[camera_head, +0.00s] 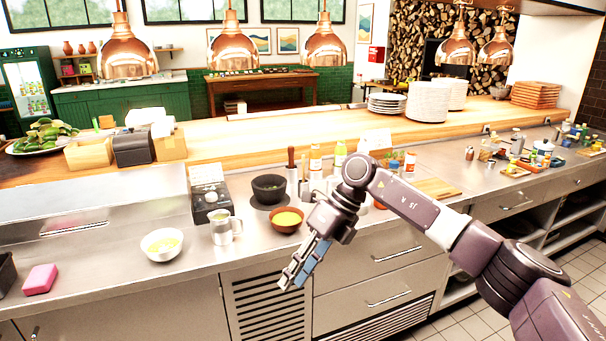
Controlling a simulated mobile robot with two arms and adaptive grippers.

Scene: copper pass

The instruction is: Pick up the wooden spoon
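I cannot make out a wooden spoon for certain in the head view. A dark brown upright handle (291,157) stands at the back of the counter behind the bowls, but I cannot tell what it belongs to. My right gripper (291,279) hangs in front of the counter's front edge, pointing down and left, with no object seen in it. Its fingers are seen nearly side-on, so their opening is unclear. My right arm hides part of the counter behind it. My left gripper is out of view.
On the steel counter are a dark bowl (269,188), a brown bowl with yellow contents (287,220), a metal jug (222,230), a white bowl (162,245), a pink sponge (40,279) and a cutting board (437,189). Copper lamps (233,48) hang above.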

